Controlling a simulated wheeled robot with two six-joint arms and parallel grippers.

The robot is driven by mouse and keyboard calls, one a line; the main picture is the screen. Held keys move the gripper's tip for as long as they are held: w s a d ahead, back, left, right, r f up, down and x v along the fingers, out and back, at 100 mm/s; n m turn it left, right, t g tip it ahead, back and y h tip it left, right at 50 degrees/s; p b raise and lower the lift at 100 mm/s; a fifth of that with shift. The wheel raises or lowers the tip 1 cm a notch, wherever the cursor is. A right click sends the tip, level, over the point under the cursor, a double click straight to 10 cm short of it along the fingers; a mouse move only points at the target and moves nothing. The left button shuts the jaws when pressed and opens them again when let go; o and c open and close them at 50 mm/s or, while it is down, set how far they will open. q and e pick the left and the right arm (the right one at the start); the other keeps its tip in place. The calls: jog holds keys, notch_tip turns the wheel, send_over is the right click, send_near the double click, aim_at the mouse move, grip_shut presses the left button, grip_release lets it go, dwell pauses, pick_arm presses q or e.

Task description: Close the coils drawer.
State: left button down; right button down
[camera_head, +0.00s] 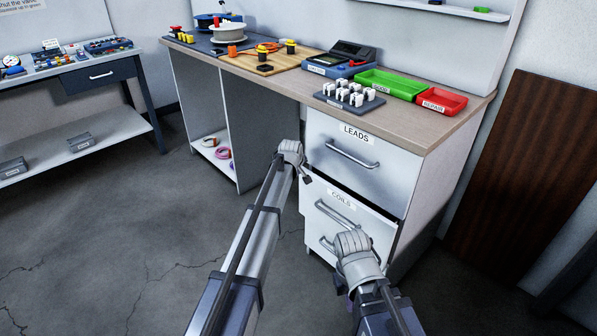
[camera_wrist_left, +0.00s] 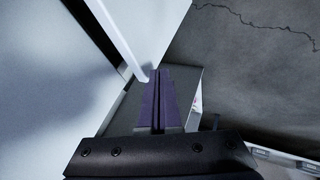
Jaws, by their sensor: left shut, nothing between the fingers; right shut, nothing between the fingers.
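The coils drawer (camera_head: 318,226) is the white lower drawer under the leads drawer in the head view. It stands out a little, with a dark gap along its top edge. It bears a COILS label and a grey bar handle. My left gripper (camera_head: 307,179) is shut and empty at the drawer's upper left corner; I cannot tell whether it touches. In the left wrist view its purple fingers (camera_wrist_left: 157,100) lie together beside a pale panel edge (camera_wrist_left: 122,38). My right gripper (camera_head: 341,284) is shut and empty in front of the drawer, its fingertips mostly hidden by its wrist.
The leads drawer (camera_head: 350,158) above looks shut. The worktop (camera_head: 415,124) carries a rack of white pieces (camera_head: 350,95), a green tray (camera_head: 390,84) and a red tray (camera_head: 441,101). A brown board (camera_head: 520,170) leans at the right. The floor (camera_head: 150,240) at left is clear.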

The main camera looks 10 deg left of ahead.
pick_arm(q)
jog(key=s+a+r+p, duration=0.1)
jog(key=s+r+p, duration=0.7)
jog(key=shift+s+a, duration=0.35)
jog(key=shift+a, duration=0.05)
